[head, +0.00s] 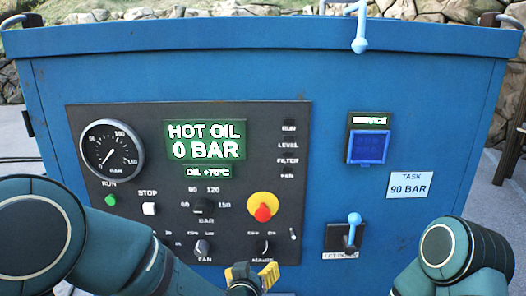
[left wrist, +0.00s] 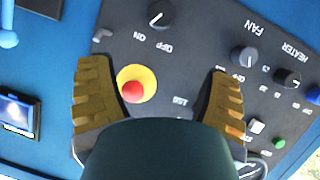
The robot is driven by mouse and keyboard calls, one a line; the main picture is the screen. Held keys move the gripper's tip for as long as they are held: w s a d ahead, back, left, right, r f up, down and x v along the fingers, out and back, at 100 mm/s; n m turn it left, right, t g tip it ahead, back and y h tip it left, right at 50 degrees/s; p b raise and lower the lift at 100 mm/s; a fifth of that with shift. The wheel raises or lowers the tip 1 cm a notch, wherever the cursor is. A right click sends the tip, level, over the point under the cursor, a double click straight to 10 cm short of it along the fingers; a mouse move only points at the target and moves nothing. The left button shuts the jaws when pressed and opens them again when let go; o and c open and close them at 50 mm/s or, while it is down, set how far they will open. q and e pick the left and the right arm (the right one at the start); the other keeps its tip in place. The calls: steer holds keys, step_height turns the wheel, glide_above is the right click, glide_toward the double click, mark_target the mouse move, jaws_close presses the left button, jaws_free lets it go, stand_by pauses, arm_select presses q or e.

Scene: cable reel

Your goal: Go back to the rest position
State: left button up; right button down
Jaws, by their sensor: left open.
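My left gripper (head: 254,276) is at the bottom middle of the head view, in front of the lower edge of the black control panel (head: 150,128). In the left wrist view the yellow-padded fingers of this gripper (left wrist: 160,98) are spread apart with nothing held between them. The red stop button on its yellow base (head: 263,207) sits above the gripper in the head view. In the left wrist view the red button (left wrist: 133,91) appears between the fingers, apart from them. My right arm shows at the lower right of the head view; its gripper is out of view.
The blue cabinet (head: 420,95) fills most of the view. A fan knob (head: 202,247), a lever with a light-blue knob (head: 354,228) and a blue service window (head: 368,147) are on its front. A light-blue handle (head: 359,35) stands at the top edge. The display reads 0 BAR.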

arm_select(q)
steer(key=s+a+f+g, duration=0.2)
steer(key=s+f, duration=0.4)
steer(key=f, duration=0.3)
steer(key=s+a+f+g+h, duration=0.1)
steer(key=s+a+f+g, duration=0.2)
steer(key=s+f+g, duration=0.2)
steer(key=s+a+f+g+h, duration=0.1)
steer(key=s+f+g, duration=0.3)
steer(key=s+f, duration=0.4)
step_height(320, 180, down, 5)
steer(key=shift+s+a+f, duration=0.2)
steer(key=shift+s+a, duration=0.05)
steer(key=shift+a, duration=0.6)
arm_select(e)
steer(key=shift+s+f, duration=0.15)
steer(key=shift+s, duration=0.35)
arm_select(q)
steer(key=shift+c, duration=0.3)
